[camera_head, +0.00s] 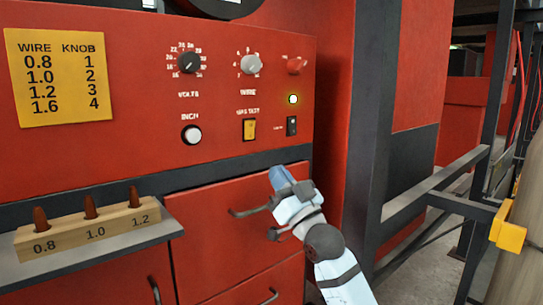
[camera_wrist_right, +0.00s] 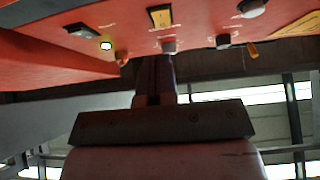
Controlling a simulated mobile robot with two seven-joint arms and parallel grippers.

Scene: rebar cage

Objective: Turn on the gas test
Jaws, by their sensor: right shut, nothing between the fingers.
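The gas test switch (camera_head: 249,129) is a yellow rocker in a dark frame on the red control panel, below the WIRE knob; its on or off position is hard to tell. It also shows in the right wrist view (camera_wrist_right: 160,17), near the top edge. My right gripper (camera_head: 281,179) is shut and empty. Its blue-grey fingertips are in front of the upper drawer, below and slightly right of the switch in the head view, apart from it. In the right wrist view the closed fingers (camera_wrist_right: 155,75) point up toward the panel. My left gripper is not in view.
Near the switch are the white INCH button (camera_head: 192,134), the black power switch (camera_head: 291,126), a lit lamp (camera_head: 293,99), the grey WIRE knob (camera_head: 251,64) and the black VOLTS knob (camera_head: 190,62). Drawer handles stick out below. A wooden tip block (camera_head: 95,233) sits on the left ledge.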

